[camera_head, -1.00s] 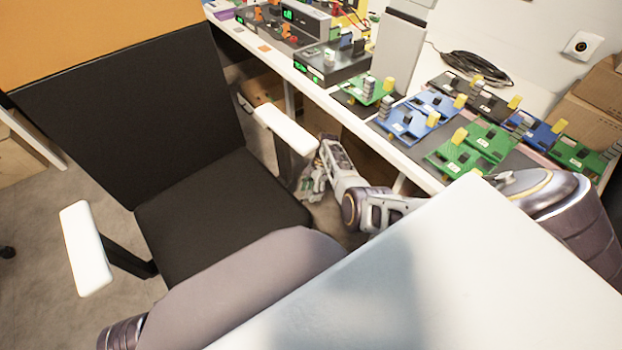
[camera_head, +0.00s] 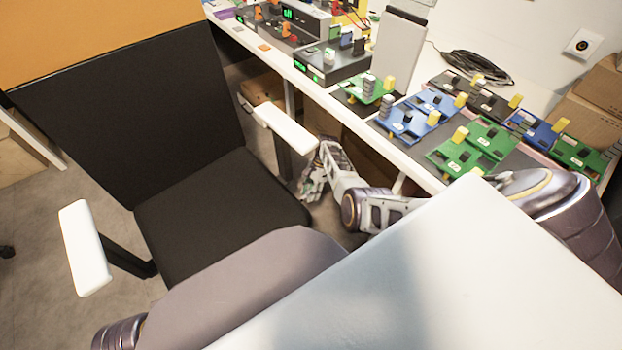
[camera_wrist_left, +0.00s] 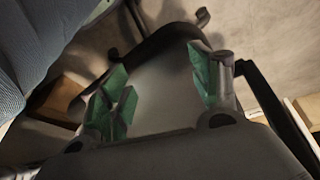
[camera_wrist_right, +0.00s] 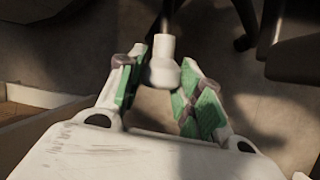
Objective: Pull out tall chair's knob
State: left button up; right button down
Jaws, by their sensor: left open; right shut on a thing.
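The tall chair has a black back (camera_head: 140,110), a dark seat (camera_head: 220,215) and white armrests (camera_head: 285,130). In the right wrist view its knob (camera_wrist_right: 162,70) is a white piece at the end of a dark rod. My right gripper (camera_wrist_right: 163,62) is shut on this knob, with a green-padded finger on either side.
A white workbench (camera_head: 350,122) with green and blue boards stands right of the chair, close above my right forearm. Cardboard boxes (camera_head: 592,105) stand at the far right. A carton (camera_head: 262,88) is under the bench. Floor (camera_head: 50,215) shows left of the chair.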

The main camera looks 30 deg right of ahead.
pick_arm(q)
jog(key=f, duration=0.1)
jog(key=d+f+b, duration=0.1)
jog(key=f, duration=0.1)
jog(key=shift+w+f+h, duration=0.1)
jog(key=shift+f+h, duration=0.05)
jog(key=shift+h, duration=0.15)
pick_arm(e)
jog(key=d, duration=0.4)
jog(key=shift+w+d, duration=0.2)
jog(key=shift+w, duration=0.1)
